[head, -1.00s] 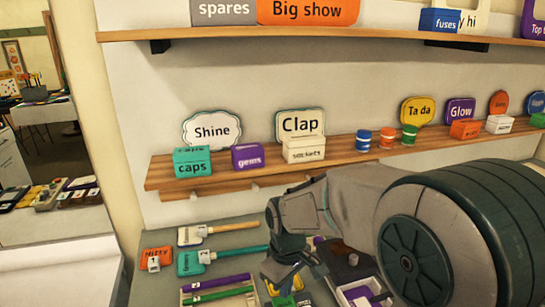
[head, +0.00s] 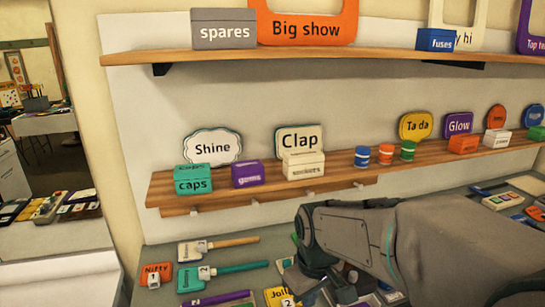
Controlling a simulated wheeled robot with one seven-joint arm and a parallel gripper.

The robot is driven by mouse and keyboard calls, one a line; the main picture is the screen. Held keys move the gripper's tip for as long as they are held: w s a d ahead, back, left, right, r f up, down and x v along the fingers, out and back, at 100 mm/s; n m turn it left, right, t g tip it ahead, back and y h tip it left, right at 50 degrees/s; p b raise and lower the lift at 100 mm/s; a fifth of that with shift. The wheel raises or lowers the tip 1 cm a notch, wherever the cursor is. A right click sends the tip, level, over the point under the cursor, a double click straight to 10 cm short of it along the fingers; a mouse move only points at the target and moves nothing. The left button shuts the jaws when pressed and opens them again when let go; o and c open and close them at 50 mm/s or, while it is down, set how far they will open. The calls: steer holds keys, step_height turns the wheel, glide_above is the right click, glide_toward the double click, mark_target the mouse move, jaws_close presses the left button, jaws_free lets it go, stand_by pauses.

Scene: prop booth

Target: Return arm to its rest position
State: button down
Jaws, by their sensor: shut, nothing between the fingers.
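My arm (head: 345,237) reaches in from the right above the counter, its wrist bent downward. My gripper (head: 335,287) hangs below the wrist near the bottom edge of the head view. It is shut and holds nothing. Its fingertips are hard to make out against the items on the counter behind it.
A lower shelf (head: 225,197) carries a teal caps box (head: 193,180), a purple gems box (head: 247,174) and a sockets box (head: 304,166). Paddles, a Nifty sign (head: 157,274) and trays lie on the counter. An upper shelf (head: 380,64) spans above.

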steer(key=s+d+r+m+t, duration=0.2)
steer(key=s+d+r+m, duration=0.2)
steer(key=s, duration=0.5)
steer(key=d+m, duration=0.2)
steer(key=d, duration=0.1)
steer(key=shift+s+d+t, duration=0.25)
steer(key=shift+t, duration=0.05)
